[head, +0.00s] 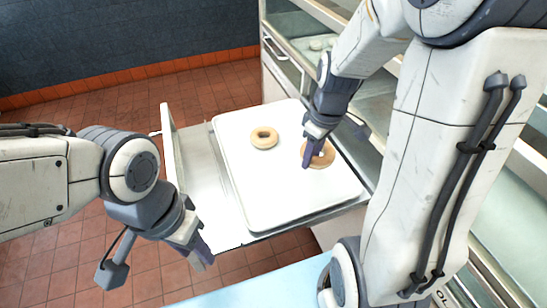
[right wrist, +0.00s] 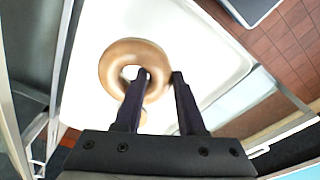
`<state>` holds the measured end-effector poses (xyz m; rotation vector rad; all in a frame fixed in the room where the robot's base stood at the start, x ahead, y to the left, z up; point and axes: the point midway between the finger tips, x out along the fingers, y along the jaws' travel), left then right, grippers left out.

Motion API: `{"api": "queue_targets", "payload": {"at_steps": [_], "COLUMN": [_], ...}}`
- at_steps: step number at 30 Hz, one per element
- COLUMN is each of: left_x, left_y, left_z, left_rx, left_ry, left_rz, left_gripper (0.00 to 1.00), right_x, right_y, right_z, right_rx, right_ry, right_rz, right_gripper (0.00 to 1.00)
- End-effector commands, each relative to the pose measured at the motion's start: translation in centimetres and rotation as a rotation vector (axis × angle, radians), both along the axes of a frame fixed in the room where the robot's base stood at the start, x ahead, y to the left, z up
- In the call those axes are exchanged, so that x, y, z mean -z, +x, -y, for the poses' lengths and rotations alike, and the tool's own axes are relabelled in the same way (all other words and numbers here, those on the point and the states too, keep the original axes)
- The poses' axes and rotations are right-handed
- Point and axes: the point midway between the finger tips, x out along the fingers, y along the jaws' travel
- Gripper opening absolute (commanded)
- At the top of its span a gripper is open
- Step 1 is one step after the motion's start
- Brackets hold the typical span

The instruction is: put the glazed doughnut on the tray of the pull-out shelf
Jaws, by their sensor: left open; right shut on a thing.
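My right gripper (head: 310,155) is shut on a tan ring doughnut (head: 326,158) at the right side of the white tray (head: 262,215). In the right wrist view one finger of the gripper (right wrist: 160,76) goes into the hole of the doughnut (right wrist: 112,62) and the other is at its outer side. I cannot tell whether it touches the tray. A second tan doughnut (head: 264,143) lies on the tray further left. The tray sits on the pull-out shelf (head: 203,180). My left gripper (head: 200,258) is open and empty, in front of the shelf's left corner.
A cabinet with glass-fronted shelves (head: 285,45) stands behind and to the right; pale round items (head: 318,44) lie inside. A light blue surface (head: 262,292) is at the front. The tray's front half is bare. The red tiled floor (head: 80,245) is open at left.

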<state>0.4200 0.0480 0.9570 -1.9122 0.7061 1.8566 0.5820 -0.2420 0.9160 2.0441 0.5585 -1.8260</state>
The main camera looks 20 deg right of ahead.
Motion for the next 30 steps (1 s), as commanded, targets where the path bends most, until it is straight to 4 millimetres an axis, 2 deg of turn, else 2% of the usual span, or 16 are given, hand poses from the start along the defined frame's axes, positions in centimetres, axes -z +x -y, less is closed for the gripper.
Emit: {"api": "queue_targets", "payload": {"at_steps": [6, 12, 17, 24, 30], "left_x": [0.0, -0.1, -0.1, 0.3, 0.2], "left_y": [0.0, 0.0, 0.0, 0.0, 0.0], "left_z": [0.0, 0.0, 0.0, 0.0, 0.0], "left_rx": [0.0, 0.0, 0.0, 0.0, 0.0], "left_ry": [0.0, 0.0, 0.0, 0.0, 0.0], "left_rz": [0.0, 0.0, 0.0, 0.0, 0.0], "left_gripper": [0.45, 0.45, 0.45, 0.45, 0.45], "right_x": [3.2, 5.2, 6.0, 9.3, 9.8], "right_y": [3.1, 5.4, 6.0, 5.9, 6.0], "right_z": [-4.1, -6.7, -7.5, -7.5, -7.4], "right_rx": [-0.006, -0.003, -0.001, 0.0, 0.0], "right_ry": [0.001, 0.0, 0.0, 0.0, 0.0], "right_rz": [-0.005, -0.002, -0.001, -0.004, 0.0], "right_gripper": [0.0, 0.0, 0.0, 0.0, 0.0]}}
